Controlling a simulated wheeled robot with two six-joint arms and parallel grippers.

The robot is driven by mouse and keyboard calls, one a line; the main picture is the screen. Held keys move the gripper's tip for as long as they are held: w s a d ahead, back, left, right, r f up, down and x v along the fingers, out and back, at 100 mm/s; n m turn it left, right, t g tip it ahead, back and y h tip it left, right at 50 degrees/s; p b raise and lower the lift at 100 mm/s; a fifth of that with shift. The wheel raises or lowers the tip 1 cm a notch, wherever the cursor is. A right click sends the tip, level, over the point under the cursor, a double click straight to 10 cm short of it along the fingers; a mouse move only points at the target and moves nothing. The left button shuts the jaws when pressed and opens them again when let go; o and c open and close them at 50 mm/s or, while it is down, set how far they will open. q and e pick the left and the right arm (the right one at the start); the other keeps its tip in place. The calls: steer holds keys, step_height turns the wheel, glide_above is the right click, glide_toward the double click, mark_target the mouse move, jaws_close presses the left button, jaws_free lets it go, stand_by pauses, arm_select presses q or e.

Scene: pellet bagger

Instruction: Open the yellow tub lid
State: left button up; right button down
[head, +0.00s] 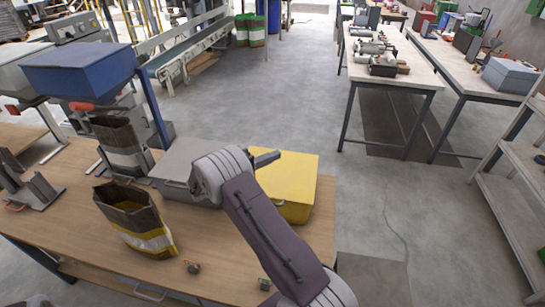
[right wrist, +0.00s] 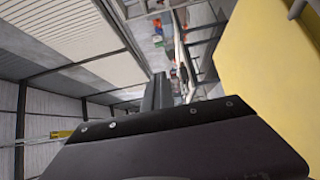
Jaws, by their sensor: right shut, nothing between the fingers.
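The yellow tub (head: 296,212) stands at the right end of the wooden table. Its flat yellow lid (head: 298,168) looks shut, though my right arm hides the tub's left and front parts. My right gripper (head: 266,158) is shut and empty, over the left part of the lid; I cannot tell if it touches. In the right wrist view the gripper (right wrist: 160,92) points away from the camera, and a yellow surface of the tub (right wrist: 268,60) fills the right side, beside the fingers. My left gripper is not in view.
A grey tub (head: 178,165) stands left of the yellow one. An open bag with a yellow band (head: 140,225) stands nearer on the table (head: 75,240). A blue hopper (head: 80,70) rises at the left.

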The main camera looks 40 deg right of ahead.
stand_by(0.4)
steer(key=c, duration=1.8)
jaws_free()
steer(key=shift+o, duration=0.2)
steer(key=shift+a, duration=0.1)
